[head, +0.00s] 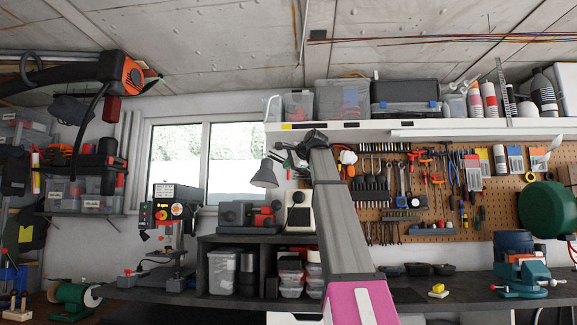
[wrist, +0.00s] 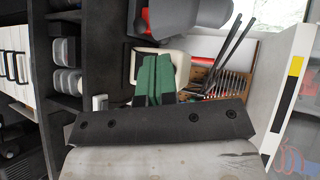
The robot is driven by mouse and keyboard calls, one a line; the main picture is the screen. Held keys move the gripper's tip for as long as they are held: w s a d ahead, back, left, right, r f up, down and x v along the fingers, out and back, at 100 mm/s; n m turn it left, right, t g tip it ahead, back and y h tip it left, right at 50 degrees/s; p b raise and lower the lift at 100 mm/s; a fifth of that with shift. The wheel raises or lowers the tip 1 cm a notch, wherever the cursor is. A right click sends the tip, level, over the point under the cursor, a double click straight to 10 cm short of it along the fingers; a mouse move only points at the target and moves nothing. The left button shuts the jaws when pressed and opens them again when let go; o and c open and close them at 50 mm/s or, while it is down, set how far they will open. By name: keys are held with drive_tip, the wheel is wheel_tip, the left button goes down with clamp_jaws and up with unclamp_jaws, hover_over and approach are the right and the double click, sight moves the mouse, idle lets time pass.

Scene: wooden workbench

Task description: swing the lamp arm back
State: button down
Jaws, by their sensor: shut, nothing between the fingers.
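The lamp's grey shade (head: 265,175) hangs in front of the window's right edge, left of my arm's end in the head view. The shade also shows at the top of the wrist view (wrist: 195,12). In the wrist view the fingers appear below the shade and left of the rods. I cannot tell whether they touch the lamp.
A long white shelf (head: 365,130) with bins and bottles runs above my arm's end. A pegboard (head: 440,190) of tools is behind to the right. A cream-coloured device (head: 301,212) stands on the raised bench shelf below the lamp. A drill press (head: 172,225) is at left.

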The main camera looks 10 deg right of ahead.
sight(271, 179)
drive_tip(key=x, duration=1)
drive_tip(key=shift+w+a+f, duration=0.1)
drive_tip(key=shift+w, duration=0.1)
